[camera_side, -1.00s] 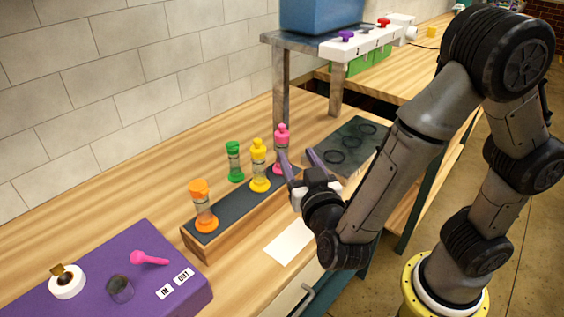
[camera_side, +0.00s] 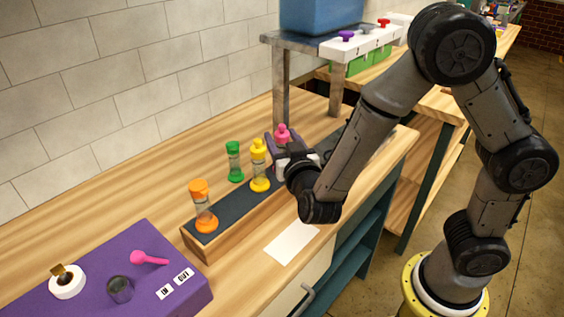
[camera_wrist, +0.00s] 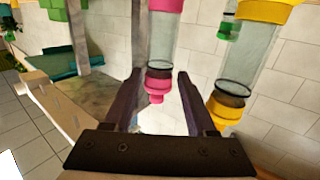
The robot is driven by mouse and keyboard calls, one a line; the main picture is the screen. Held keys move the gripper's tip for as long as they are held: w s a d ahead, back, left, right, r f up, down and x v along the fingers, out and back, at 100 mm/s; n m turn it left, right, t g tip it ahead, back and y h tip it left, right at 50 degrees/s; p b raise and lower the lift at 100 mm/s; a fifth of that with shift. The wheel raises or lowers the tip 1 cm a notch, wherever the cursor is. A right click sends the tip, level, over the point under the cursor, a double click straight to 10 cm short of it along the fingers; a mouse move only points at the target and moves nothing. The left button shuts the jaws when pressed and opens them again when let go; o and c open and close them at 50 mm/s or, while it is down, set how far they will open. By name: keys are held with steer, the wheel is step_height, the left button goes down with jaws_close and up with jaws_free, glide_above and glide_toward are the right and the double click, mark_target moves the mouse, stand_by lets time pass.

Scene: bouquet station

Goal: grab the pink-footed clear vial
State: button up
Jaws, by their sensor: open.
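The pink-footed clear vial (camera_side: 282,132) stands at the far end of a dark-topped wooden rack (camera_side: 230,225). In the side view its pink knobbed top shows, and my gripper hides most of its body and foot. My gripper (camera_side: 278,146) is open at the vial, with its fingers at the upper part. In the wrist view, which looks upside down, the vial's clear body and pink ends (camera_wrist: 163,42) show. Its knobbed end lies between the two open fingers (camera_wrist: 159,76). Whether either finger touches it cannot be told.
The yellow vial (camera_side: 259,170) stands close beside the pink one on the rack; the orange vial (camera_side: 204,210) is nearer the front. A green vial (camera_side: 234,162) stands behind the rack. A metal-legged shelf (camera_side: 280,85) rises behind. A purple block (camera_side: 120,255) lies front left.

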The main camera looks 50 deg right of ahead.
steer(key=x, duration=0.4)
steer(key=shift+d+f, duration=0.1)
steer(key=shift+c, duration=0.4)
jaws_close()
stand_by(0.9)
